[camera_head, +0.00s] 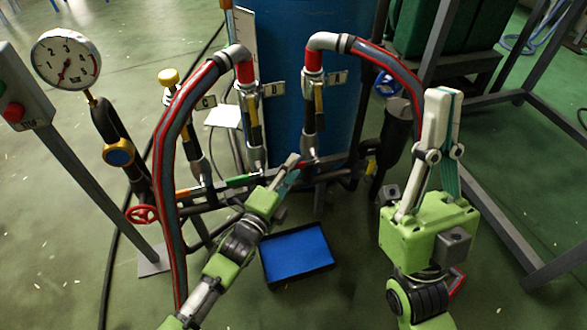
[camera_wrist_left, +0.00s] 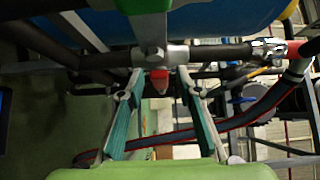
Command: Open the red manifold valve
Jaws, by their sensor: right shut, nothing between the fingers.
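The manifold is a dark horizontal pipe with coloured sections behind my left gripper. A small red part (camera_head: 309,161) on it shows just right of my left fingertips; I take this for the red valve. My left gripper (camera_head: 291,168) reaches up to the pipe. In the left wrist view a red piece (camera_wrist_left: 159,76) hangs below a metal fitting, between the tips of my open left gripper (camera_wrist_left: 160,82). The fingers stand apart on both sides of it; contact is not clear. My right gripper (camera_head: 443,95) is shut and empty, pointing up at the right, away from the pipe.
A red handwheel (camera_head: 141,214) sits at the left end of the piping. A pressure gauge (camera_head: 66,59) stands at the upper left. Red-grey hoses (camera_head: 164,165) arch beside the blue drum (camera_head: 300,50). A blue tray (camera_head: 296,254) lies on the floor below; a dark frame (camera_head: 500,230) stands right.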

